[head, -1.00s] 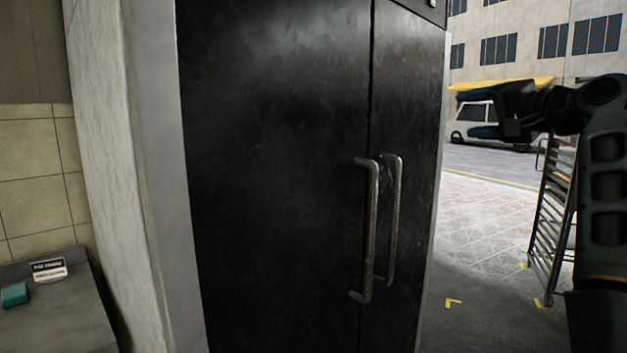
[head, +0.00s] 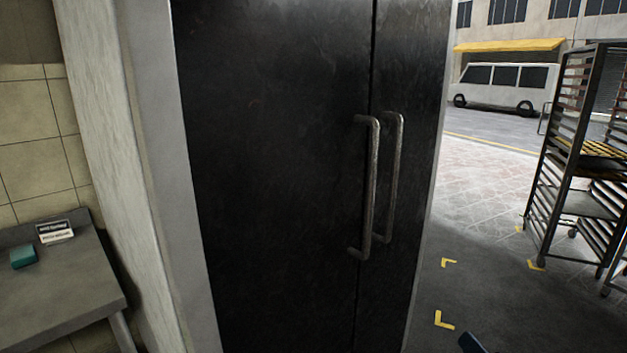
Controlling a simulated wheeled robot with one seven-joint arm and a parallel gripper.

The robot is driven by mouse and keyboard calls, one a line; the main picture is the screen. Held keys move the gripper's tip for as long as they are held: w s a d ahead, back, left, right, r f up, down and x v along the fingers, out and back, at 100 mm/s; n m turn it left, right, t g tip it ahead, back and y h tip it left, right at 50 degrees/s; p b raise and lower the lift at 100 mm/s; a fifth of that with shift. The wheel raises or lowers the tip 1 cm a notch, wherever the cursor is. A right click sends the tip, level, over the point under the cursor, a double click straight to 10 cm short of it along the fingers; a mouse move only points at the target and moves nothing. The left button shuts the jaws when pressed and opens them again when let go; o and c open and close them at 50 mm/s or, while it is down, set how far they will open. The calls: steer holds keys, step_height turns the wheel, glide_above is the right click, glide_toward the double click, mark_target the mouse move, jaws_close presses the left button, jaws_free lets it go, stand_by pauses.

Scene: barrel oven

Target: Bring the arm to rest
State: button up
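My gripper is not in view. Only a small dark piece at the bottom edge (head: 472,343), which may be part of my arm, shows right of the doors. The task names no other object.
Tall dark double doors (head: 275,180) with two metal handles (head: 368,190) stand shut ahead. A wheeled tray rack (head: 550,170) stands at right on the floor. A grey table (head: 60,290) with a small sign (head: 55,232) and a green block (head: 24,257) is at left.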

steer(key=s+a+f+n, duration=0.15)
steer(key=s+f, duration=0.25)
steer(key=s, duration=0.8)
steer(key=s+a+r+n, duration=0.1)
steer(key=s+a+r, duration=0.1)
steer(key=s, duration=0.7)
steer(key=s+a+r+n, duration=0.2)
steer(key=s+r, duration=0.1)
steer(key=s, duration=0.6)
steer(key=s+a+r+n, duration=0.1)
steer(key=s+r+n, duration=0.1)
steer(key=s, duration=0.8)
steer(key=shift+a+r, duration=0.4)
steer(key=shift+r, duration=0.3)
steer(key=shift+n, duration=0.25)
